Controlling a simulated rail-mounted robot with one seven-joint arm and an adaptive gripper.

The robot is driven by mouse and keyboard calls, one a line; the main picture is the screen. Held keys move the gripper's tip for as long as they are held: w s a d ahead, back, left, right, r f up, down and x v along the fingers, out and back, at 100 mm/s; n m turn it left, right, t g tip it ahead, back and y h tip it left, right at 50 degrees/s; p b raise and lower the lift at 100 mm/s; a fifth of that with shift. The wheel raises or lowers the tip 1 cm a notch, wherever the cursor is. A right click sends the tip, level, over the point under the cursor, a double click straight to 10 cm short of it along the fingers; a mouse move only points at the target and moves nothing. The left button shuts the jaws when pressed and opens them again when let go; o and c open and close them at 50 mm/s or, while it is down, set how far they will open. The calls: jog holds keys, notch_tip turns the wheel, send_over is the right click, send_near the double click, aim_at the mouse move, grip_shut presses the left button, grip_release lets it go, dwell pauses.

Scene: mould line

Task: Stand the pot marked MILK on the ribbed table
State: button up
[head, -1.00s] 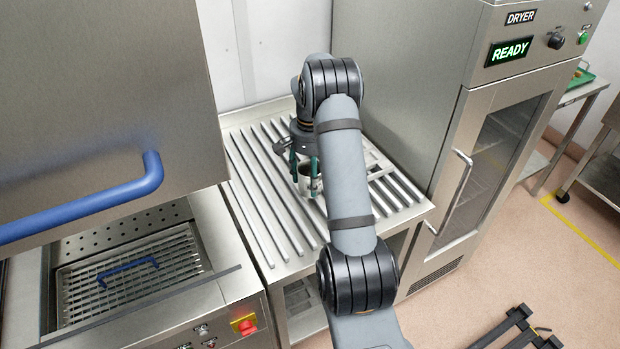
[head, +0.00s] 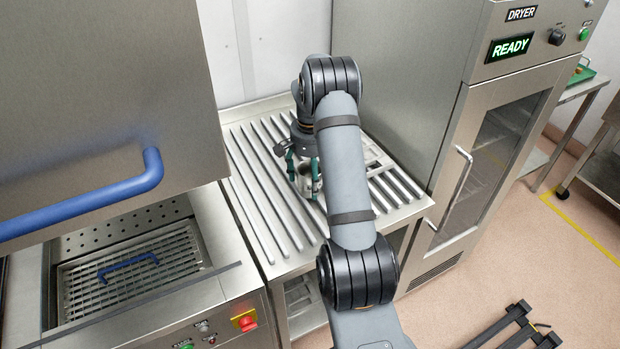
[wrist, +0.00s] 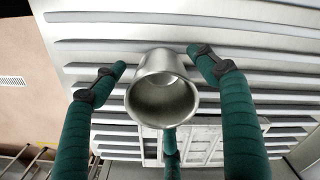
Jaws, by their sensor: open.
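A small metal pot (head: 305,184) stands on the ribbed table (head: 262,215), partly hidden by my arm. In the wrist view the pot (wrist: 163,98) has its round mouth toward the camera and looks empty. No MILK marking is readable. My gripper (head: 303,165) is open, its green fingers spread around the pot. In the wrist view two fingers of my gripper (wrist: 158,62) lie left and right of the pot with gaps, and a third finger is below it. The pot appears upright on the ribs.
A flat metal frame (head: 374,159) lies on the ribbed table right of the pot. A dryer (head: 497,130) reading READY stands at the right. A basin with a metal basket (head: 130,276) and a raised hood with a blue handle (head: 90,210) are at the left. The ribs left of the pot are clear.

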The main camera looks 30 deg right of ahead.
jog(key=shift+r, duration=0.1)
notch_tip(320, 180, up, 12)
dwell(0.5)
jog(key=shift+o, duration=1.3)
